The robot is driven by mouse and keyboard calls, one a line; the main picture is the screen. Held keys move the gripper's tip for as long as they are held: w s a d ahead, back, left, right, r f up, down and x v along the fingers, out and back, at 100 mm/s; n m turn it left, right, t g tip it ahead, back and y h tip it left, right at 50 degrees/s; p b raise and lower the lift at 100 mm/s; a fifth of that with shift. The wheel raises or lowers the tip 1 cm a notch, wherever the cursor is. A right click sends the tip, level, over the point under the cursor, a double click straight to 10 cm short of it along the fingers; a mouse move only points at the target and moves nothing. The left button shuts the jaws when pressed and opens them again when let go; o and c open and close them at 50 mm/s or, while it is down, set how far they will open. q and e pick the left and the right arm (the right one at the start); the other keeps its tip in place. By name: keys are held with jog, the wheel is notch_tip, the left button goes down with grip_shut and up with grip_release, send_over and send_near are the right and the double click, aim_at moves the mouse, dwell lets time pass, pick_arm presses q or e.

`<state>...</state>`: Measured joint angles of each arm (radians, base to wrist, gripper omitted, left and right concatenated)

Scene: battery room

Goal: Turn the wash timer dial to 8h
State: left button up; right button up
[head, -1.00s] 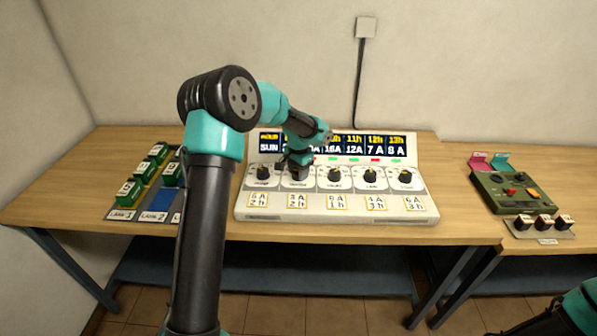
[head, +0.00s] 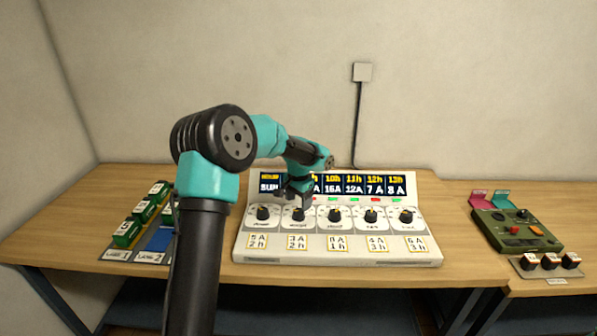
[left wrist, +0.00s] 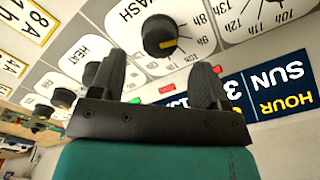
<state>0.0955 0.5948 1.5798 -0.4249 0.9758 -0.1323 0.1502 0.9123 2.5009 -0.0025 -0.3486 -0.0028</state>
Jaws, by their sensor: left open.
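The wash timer dial is a black knob (left wrist: 158,35) with a yellow pointer mark on a white panel, labelled WASH in the left wrist view. Its mark faces the lower right there, towards the 9h and 10h side; the exact reading is unclear. In the head view it is the second dial (head: 298,214) from the left. My left gripper (head: 292,193) hovers just above it, by the display's lower edge. In the left wrist view the gripper (left wrist: 160,82) has its two fingers wide apart with nothing between them. My right gripper is out of view.
Other dials, such as the HEAT dial (left wrist: 90,72), stand close beside it. The display (head: 365,185) rises behind the dials. Green battery blocks (head: 127,232) are at the left, partly behind my arm. A green control box (head: 508,232) stands at the right, with bare table between.

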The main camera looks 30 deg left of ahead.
aim_at(299, 211)
pick_arm(q)
notch_tip(299, 211, up, 12)
dwell(0.4)
dwell(0.3)
